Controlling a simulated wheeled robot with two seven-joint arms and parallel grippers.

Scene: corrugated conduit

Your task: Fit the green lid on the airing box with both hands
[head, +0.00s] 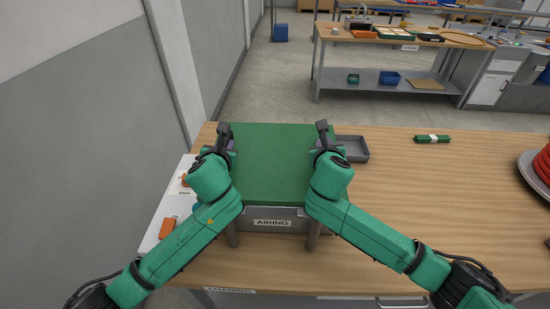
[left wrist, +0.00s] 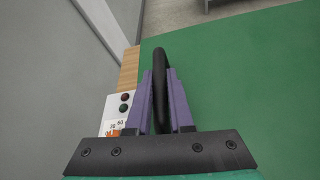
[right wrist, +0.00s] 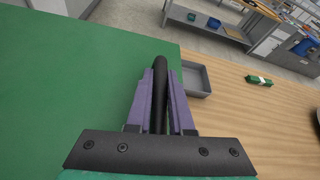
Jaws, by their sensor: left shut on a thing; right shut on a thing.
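The green lid (head: 272,165) lies over the grey airing box (head: 285,219), whose front shows the label AIRING. The lid looks about level. I cannot tell whether it is fully seated on the rim. My left gripper (head: 229,146) is at the lid's left edge, and its purple fingers (left wrist: 161,100) are shut on a black handle (left wrist: 160,65). My right gripper (head: 320,146) is at the right edge, its purple fingers (right wrist: 158,100) shut on the other black handle (right wrist: 160,70). The arms hide parts of the box's sides.
A grey tray (head: 353,148) stands close to the lid's right side. A green roll with a white band (head: 432,139) and a red coil (head: 541,165) lie farther right. A white panel with an orange piece (head: 168,228) is at the left, near the wall. The table's right middle is clear.

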